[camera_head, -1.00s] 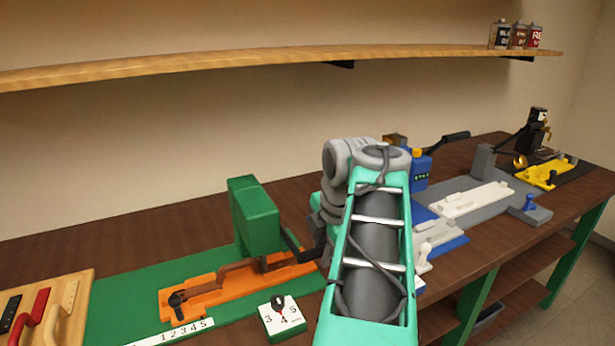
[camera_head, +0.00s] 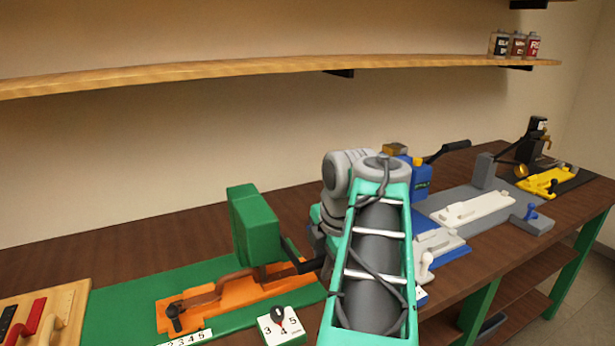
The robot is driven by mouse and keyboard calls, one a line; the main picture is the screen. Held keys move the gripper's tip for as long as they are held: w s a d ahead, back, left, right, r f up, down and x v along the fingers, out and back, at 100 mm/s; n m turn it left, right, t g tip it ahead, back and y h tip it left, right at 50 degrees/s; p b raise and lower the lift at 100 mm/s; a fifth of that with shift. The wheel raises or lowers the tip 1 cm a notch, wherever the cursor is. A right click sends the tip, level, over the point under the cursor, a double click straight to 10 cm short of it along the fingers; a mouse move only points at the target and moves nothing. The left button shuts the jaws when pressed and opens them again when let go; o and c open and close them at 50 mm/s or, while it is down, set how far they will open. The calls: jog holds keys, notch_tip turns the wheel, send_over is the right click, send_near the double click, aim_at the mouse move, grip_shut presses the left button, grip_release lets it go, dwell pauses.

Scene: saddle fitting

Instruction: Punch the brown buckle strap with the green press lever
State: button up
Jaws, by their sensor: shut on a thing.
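The green press (camera_head: 254,225) stands on the green mat left of my arm. Its dark lever (camera_head: 296,262) comes out on its right side, angles down and ends at my gripper (camera_head: 322,257). My gripper is shut on the lever's end; my own arm hides much of it, and the fingers are hard to make out. The brown buckle strap (camera_head: 204,295) lies along the orange fixture (camera_head: 235,298), its right part running under the press head. A dark knob (camera_head: 175,311) sits at the fixture's left end. The punch contact under the head is hidden.
A white number card with a dial (camera_head: 281,326) lies in front of the fixture. A wooden tool board (camera_head: 70,300) is at the left. A blue station (camera_head: 421,175), a grey station (camera_head: 480,206) and a yellow one (camera_head: 545,181) stand to the right. A shelf (camera_head: 250,70) runs above.

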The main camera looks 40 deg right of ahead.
jog(key=shift+p+v, duration=0.45)
jog(key=shift+v, duration=0.65)
jog(key=shift+w+d+r, duration=0.1)
jog(key=shift+w+r, duration=0.05)
jog(key=shift+w, duration=0.05)
jog(key=shift+w+r+p, duration=0.1)
jog(key=shift+r+p, duration=0.7)
jog(key=shift+r, duration=0.2)
jog(key=w+d+r+p, duration=0.1)
jog(key=w+r+p, duration=0.3)
jog(key=r, duration=0.3)
jog(key=shift+r+p, duration=0.35)
jog(key=shift+p, duration=0.55)
jog(key=shift+o, duration=0.2)
jog(key=shift+w+d+r+p, duration=0.25)
jog(key=shift+w+r+p, duration=0.5)
jog(key=shift+r, duration=0.15)
jog(key=shift+w+d+r+p, duration=0.3)
jog(key=shift+w+r+p, duration=0.45)
jog(key=shift+r, duration=0.2)
jog(key=shift+o, duration=0.2)
jog(key=shift+o, duration=0.2)
jog(key=shift+r, duration=0.15)
